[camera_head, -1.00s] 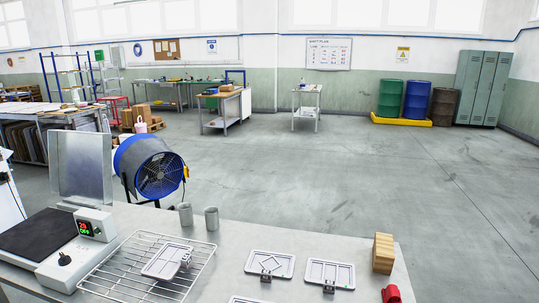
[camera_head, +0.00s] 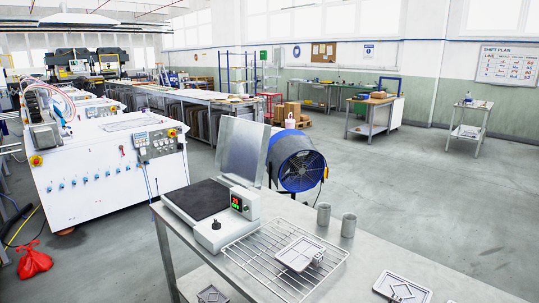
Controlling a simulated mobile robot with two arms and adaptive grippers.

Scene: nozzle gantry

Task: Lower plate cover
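A hot plate (camera_head: 217,229) with a dark flat top (camera_head: 197,201) stands on the left end of the metal table. Its cover, a shiny metal sheet (camera_head: 241,149), stands upright, raised along the back of the plate. A small red display and a black knob show on the unit's front right part. Neither of my grippers is in view, and nothing touches the cover.
A wire rack (camera_head: 283,257) with a grey tray-like part (camera_head: 299,254) sits right of the plate. Two metal cylinders (camera_head: 348,225) stand behind it. A blue fan (camera_head: 297,160) is behind the table. A white machine (camera_head: 107,172) stands left, with floor between.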

